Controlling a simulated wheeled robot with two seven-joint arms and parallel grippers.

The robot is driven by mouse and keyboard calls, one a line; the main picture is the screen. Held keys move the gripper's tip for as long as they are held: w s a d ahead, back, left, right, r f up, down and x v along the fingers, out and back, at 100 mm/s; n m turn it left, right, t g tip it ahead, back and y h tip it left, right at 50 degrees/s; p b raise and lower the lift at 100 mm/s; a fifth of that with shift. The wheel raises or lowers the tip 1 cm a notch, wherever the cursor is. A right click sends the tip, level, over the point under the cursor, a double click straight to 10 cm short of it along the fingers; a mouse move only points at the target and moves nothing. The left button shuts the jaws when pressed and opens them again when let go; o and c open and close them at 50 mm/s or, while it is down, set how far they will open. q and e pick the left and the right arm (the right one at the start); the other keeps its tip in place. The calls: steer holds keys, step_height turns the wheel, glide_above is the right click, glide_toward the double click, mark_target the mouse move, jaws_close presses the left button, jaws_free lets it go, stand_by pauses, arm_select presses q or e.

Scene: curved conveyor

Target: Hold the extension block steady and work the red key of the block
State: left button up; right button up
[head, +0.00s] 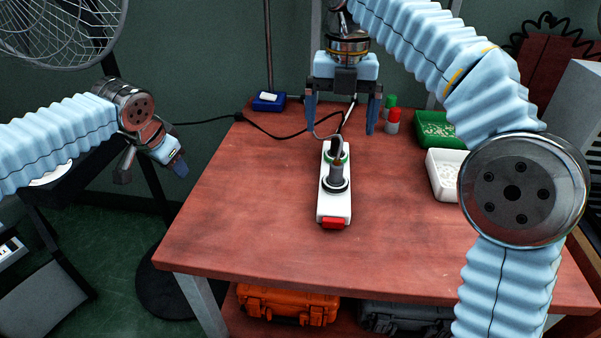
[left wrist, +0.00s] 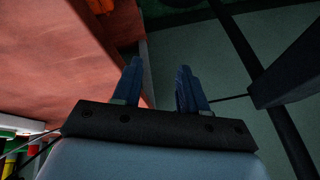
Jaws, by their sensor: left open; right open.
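The white extension block (head: 334,207) lies lengthwise on the red-brown table in the head view. Its red key (head: 333,223) is at the near end. A dark plug (head: 337,174) stands in the block, and a cord runs from its far end. My right gripper (head: 342,128) is open, pointing down above and behind the far end of the block, apart from it. My left gripper (head: 155,172) is off the table's left edge, well away from the block. In the left wrist view its fingers (left wrist: 158,90) are apart with nothing between them.
Red and green cylinders (head: 392,121), a green tray (head: 436,128) and a white tray (head: 443,175) stand at the table's right back. A blue box (head: 268,101) is at the back left. The table left of the block is clear. A fan (head: 62,30) stands at left.

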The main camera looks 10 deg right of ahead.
mark_target(335, 179)
arm_select(q)
steer(key=s+d+r+m+g+h, duration=0.1)
steer(key=s+d+m, duration=0.1)
steer(key=d, duration=0.3)
steer(key=s+d+r+m+g+h, duration=0.1)
steer(key=s+d+m, duration=0.1)
steer(key=d, duration=0.4)
steer(key=s+d+r+m+g+h, duration=0.1)
steer(key=s+d+m, duration=0.2)
steer(key=d, duration=0.2)
steer(key=shift+d+r, duration=0.3)
steer(key=shift+d, duration=0.05)
arm_select(e)
steer(key=shift+w, duration=0.1)
steer(key=shift+f, duration=0.45)
step_height(335, 179, down, 13)
arm_select(q)
steer(key=s+d+r+m+g+h, duration=0.2)
steer(key=s+d+m, duration=0.4)
steer(key=s+d, duration=0.3)
step_height(335, 179, up, 2)
steer(key=shift+s+r+m+g, duration=0.1)
steer(key=shift+s+m+g, duration=0.3)
steer(key=shift+g, duration=0.5)
arm_select(e)
steer(key=c, duration=1.5)
arm_select(q)
jaws_close()
